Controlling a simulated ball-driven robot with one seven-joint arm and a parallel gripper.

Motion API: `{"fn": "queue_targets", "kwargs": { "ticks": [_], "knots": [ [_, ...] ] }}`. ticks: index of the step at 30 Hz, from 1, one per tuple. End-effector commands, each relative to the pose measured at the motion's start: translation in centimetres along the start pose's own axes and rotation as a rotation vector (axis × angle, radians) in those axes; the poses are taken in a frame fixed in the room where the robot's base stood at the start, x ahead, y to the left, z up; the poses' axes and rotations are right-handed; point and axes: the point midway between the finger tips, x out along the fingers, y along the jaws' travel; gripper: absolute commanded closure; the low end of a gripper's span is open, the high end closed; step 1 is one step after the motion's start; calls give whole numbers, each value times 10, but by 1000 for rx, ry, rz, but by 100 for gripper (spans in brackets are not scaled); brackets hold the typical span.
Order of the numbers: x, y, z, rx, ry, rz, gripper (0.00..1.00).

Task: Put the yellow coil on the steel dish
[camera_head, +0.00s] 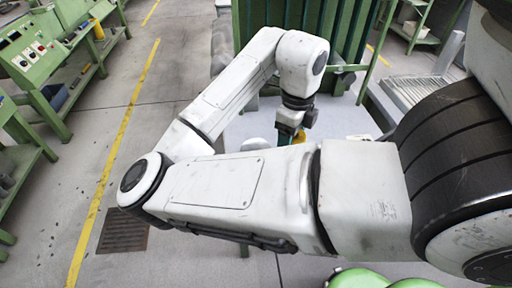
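My gripper (291,124) points down over a pale table (345,118), beyond my forearm. Its fingertips are mostly hidden behind my arm, so I cannot tell whether it is open or shut. A small yellow thing (300,137), likely the yellow coil, shows right at the gripper's lower end. Only its upper part is visible, and I cannot tell whether it is held. A greyish rounded thing (257,144) lies left of the gripper, partly covered by my arm. It may be the steel dish, but too little shows to be sure.
Large green panels (345,30) stand behind the table. A green control console (40,55) stands at the far left, with a yellow line (112,150) on the floor beside it. Green rounded shapes (358,279) show at the bottom edge. The floor at left centre is clear.

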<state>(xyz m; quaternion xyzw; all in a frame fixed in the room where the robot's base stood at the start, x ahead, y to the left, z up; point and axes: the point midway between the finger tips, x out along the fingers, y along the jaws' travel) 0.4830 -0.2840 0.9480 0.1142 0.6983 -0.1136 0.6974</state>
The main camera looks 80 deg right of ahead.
Motion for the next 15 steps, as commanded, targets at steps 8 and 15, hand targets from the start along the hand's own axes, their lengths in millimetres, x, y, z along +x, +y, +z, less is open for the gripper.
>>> {"fn": "queue_targets", "kwargs": {
  "ticks": [8,15],
  "knots": [
    [12,-10,25,68,0,3,67],
    [35,-25,77,66,-2,3,67]
  ]
}}
